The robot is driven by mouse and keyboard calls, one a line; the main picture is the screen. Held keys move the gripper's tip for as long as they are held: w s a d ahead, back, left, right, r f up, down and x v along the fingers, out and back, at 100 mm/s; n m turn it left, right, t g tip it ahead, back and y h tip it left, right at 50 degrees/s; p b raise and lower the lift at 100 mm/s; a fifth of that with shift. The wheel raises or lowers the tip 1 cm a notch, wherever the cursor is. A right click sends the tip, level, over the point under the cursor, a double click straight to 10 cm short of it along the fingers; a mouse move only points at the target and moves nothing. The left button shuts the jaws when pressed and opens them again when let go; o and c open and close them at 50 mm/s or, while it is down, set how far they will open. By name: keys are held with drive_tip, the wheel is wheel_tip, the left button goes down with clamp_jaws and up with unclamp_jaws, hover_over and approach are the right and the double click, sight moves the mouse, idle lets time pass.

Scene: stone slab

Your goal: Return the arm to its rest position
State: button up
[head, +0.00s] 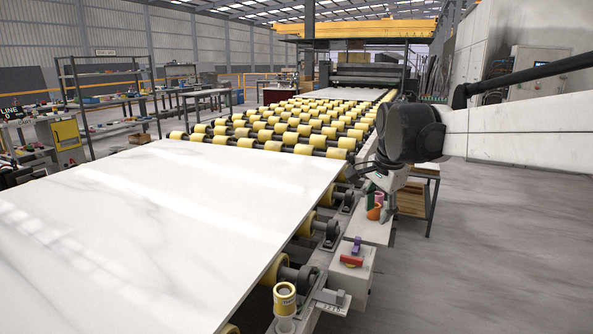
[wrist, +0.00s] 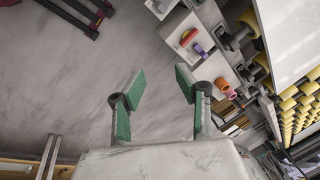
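My arm reaches in from the right in the head view, with its dark wrist joint beside the roller conveyor. My gripper (head: 377,192) hangs below that joint, over the conveyor's right edge near small coloured items. In the wrist view my gripper (wrist: 156,82) shows two green-padded fingers standing well apart. Nothing is between them, only grey floor behind. Part of the gripper is hidden by the wrist joint in the head view.
A white marble slab (head: 140,215) lies on yellow rollers (head: 305,125). An orange cup (head: 375,212) stands on the side ledge close to my gripper. A box with a red handle (head: 351,260) sits nearer. Open floor (head: 500,245) lies to the right.

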drive_tip(key=s+f+n+t, duration=0.1)
drive_tip(key=s+n, duration=0.3)
drive_tip(key=s, duration=0.6)
drive_tip(key=s+f+n+t+p, duration=0.1)
drive_tip(key=s+f+n, duration=0.2)
drive_tip(key=s, duration=0.7)
drive_tip(key=s+f+n+t, duration=0.1)
drive_tip(key=s+f+n, duration=0.2)
drive_tip(key=s, duration=0.7)
drive_tip(key=shift+s+d+n+t, duration=0.15)
drive_tip(key=shift+n+t, duration=0.25)
drive_tip(key=shift+n, duration=0.5)
